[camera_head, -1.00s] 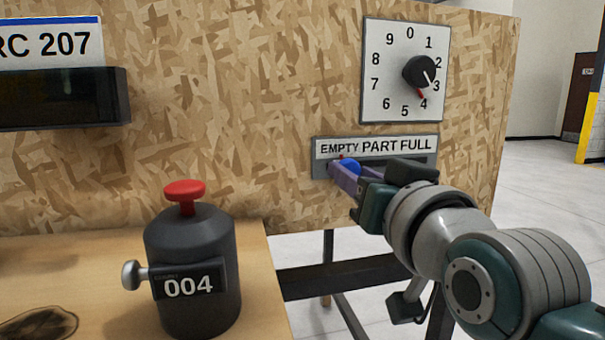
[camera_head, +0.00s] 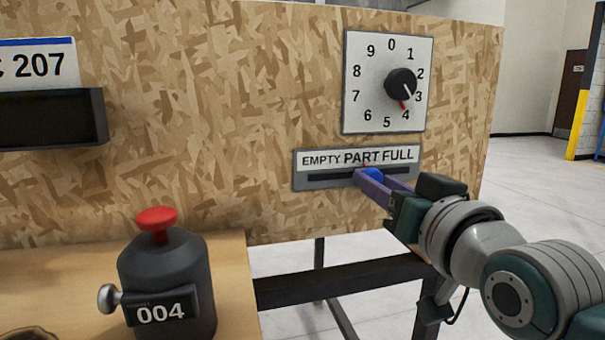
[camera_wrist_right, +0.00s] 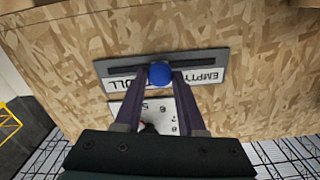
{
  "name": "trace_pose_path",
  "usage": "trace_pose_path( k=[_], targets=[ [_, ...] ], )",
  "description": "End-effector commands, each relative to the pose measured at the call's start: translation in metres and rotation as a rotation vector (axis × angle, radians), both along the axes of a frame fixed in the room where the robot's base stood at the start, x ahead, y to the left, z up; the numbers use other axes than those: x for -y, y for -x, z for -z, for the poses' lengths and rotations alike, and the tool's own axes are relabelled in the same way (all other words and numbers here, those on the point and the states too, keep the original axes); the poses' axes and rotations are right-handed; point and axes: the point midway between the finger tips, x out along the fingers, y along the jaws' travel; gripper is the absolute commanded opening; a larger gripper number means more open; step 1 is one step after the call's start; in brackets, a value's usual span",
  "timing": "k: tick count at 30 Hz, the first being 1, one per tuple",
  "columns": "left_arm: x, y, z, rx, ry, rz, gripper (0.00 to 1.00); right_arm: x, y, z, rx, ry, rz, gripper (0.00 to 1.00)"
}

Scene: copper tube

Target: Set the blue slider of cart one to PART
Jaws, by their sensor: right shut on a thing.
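The slider panel (camera_head: 300,181) is a grey plate with a white label reading EMPTY, PART, FULL above a dark slot. The blue slider knob (camera_head: 374,174) sits in the slot, with its small red pointer (camera_head: 363,166) under the word PART. My right gripper (camera_head: 369,178) reaches in from the right and is shut on the knob. In the right wrist view the blue knob (camera_wrist_right: 160,73) is between the two purple fingers, and the label appears upside down. My left gripper is not in view.
A numbered dial (camera_head: 400,83) is above the slider on the chipboard panel (camera_head: 230,120). A dark counter with a red button (camera_head: 156,220) reads 004 on the wooden table (camera_head: 235,290) at lower left. A dark tray (camera_head: 55,118) is at the left.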

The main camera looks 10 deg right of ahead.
Motion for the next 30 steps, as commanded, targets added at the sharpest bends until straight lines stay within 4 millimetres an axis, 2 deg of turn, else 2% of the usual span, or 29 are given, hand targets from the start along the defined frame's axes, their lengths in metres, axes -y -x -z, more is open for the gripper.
trace_pose_path(
  k=[8, 9, 16, 25, 30],
  targets=[
    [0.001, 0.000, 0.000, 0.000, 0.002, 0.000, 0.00, 0.001, 0.000, 0.000, 0.001, 0.001, 0.000, 0.00],
    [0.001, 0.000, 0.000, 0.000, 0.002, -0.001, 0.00, 0.001, 0.000, 0.000, 0.001, 0.001, 0.000, 0.41],
    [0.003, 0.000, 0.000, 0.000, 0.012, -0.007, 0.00, 0.000, 0.000, 0.000, 0.001, 0.001, 0.000, 0.67],
    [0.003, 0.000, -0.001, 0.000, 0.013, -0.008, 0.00, 0.000, 0.001, 0.000, 0.001, 0.001, -0.001, 0.69],
    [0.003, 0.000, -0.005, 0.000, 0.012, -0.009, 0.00, 0.001, 0.019, 0.000, -0.001, 0.001, 0.000, 0.69]
  ],
)
